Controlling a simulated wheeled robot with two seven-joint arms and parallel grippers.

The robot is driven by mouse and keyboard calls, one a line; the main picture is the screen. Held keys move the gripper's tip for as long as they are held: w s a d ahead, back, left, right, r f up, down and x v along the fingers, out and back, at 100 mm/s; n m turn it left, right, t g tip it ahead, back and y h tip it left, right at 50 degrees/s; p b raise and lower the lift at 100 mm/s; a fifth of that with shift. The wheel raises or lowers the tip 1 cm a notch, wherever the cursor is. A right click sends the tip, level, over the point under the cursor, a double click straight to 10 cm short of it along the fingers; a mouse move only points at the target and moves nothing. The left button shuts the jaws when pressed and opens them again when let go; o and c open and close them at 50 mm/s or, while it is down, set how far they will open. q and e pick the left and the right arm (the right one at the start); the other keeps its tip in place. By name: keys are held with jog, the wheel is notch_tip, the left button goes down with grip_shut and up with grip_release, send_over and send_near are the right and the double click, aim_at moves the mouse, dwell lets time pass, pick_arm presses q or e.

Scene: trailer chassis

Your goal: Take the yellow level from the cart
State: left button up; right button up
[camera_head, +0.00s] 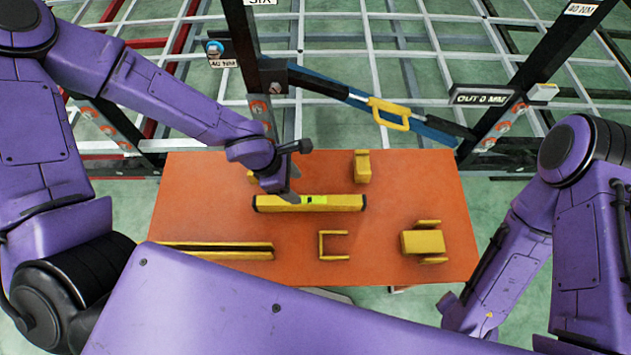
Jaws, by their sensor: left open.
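The yellow level (338,203) is a long yellow bar with dark end caps and a bright green vial. It lies left to right near the middle of the orange cart top (200,195). My left gripper (290,192) is open just above and behind the left half of the level, with its fingers close to the bar. I cannot tell whether they touch it. My right arm shows at the right edge, but its gripper is not in view.
Other yellow pieces lie on the cart: a small block (362,166) behind, a U-shaped bracket (322,246) and a blocky part (423,242) in front, and a long channel (220,250) at front left. Behind stands the dark chassis frame with a blue bar (435,122) and yellow handle (390,113).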

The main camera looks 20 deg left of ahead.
aim_at(309, 200)
pick_arm(q)
jog(key=f, duration=0.1)
jog(key=s+d+f+b, duration=0.1)
jog(key=f, duration=0.2)
jog(key=shift+s+d+b, duration=0.2)
jog(key=shift+d+b, duration=0.05)
jog(key=shift+b, duration=0.05)
jog(key=shift+s+d+f, duration=0.15)
jog(key=shift+s+d, duration=0.05)
jog(key=w+f, duration=0.1)
jog(key=w+d+f, duration=0.1)
jog(key=f, duration=0.1)
jog(key=d+f, duration=0.1)
jog(key=shift+w+f, duration=0.4)
jog(key=shift+s+r, duration=0.2)
jog(key=shift+s, duration=0.25)
jog(key=c, duration=0.9)
grip_shut()
pick_arm(e)
jog(key=shift+s+f, duration=0.75)
jog(key=shift+f, duration=0.35)
